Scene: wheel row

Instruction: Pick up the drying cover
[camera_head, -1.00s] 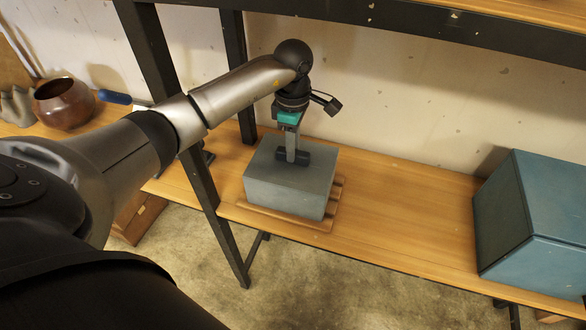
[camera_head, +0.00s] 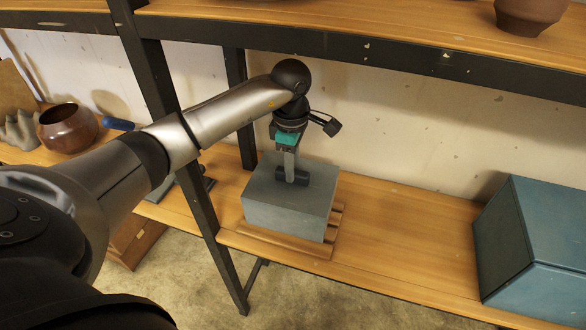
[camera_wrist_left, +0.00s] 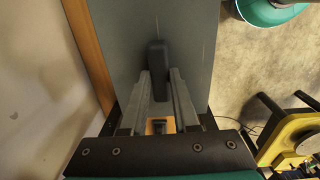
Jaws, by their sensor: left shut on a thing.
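The drying cover, a grey box (camera_head: 285,211) with a dark bar handle on top, is over a slatted wooden board (camera_head: 275,243) on the lower shelf. My left gripper (camera_head: 291,176) points down from above and is shut on the handle. The cover looks level, and its lower edge seems very slightly above the board, though a gap is hard to make out. In the left wrist view the fingers (camera_wrist_left: 159,80) lie on both sides of the dark handle (camera_wrist_left: 158,62), above the grey cover top (camera_wrist_left: 200,45). My right gripper is not in view.
A dark shelf post (camera_head: 190,165) stands left of the cover, with my left arm passing in front. A blue-grey box (camera_head: 545,240) stands at the right. An upper shelf (camera_head: 400,25) runs above. A brown pot (camera_head: 68,127) stands at the left. Bare shelf (camera_head: 400,240) lies between cover and box.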

